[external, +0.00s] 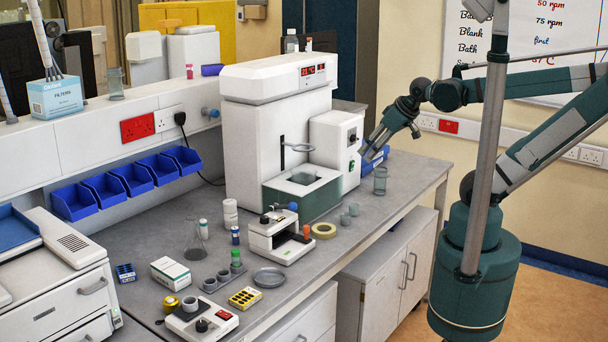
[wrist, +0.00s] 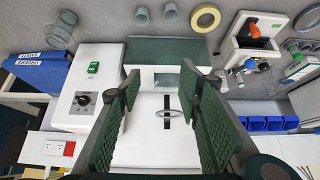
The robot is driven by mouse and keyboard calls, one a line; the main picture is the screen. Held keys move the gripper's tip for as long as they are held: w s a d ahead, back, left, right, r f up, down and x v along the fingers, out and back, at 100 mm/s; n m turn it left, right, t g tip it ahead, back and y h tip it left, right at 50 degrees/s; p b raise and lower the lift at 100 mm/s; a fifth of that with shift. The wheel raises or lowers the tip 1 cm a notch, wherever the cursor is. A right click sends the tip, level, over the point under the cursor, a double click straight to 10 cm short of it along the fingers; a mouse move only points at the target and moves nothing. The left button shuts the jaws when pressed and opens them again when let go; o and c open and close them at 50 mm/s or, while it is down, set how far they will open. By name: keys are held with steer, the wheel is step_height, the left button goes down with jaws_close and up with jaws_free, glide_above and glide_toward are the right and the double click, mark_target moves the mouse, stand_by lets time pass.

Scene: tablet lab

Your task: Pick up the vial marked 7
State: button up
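No number is legible on any vial, so I cannot tell which one is marked 7. A vial with an orange cap (external: 306,232) stands at the white device with a dark slot (external: 280,238); its orange top also shows in the wrist view (wrist: 254,30). My gripper (external: 372,148) is beside the right end of the tall white machine, well above the bench and away from the vials. In the wrist view its green-padded fingers (wrist: 168,82) are apart and empty.
The tall white machine (external: 265,110) and its green basin (external: 310,200) stand between my gripper and much of the bench. A glass beaker (external: 380,181), small cups (external: 350,214) and a tape roll (external: 324,230) lie nearby. A flask (external: 194,246) and boxes occupy the left side.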

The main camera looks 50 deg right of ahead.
steer(key=shift+w, duration=0.1)
steer(key=n+g+p, duration=0.4)
steer(key=n+g, duration=0.3)
steer(key=n, duration=1.1)
glide_above(236, 228)
steer(key=f, duration=1.1)
steer(key=d+f, duration=0.1)
steer(key=f, duration=0.5)
steer(key=shift+w+f, duration=0.1)
steer(key=shift+w, duration=0.05)
steer(key=shift+a+f, duration=0.45)
steer(key=shift+f, duration=0.05)
steer(key=shift+f, duration=1.25)
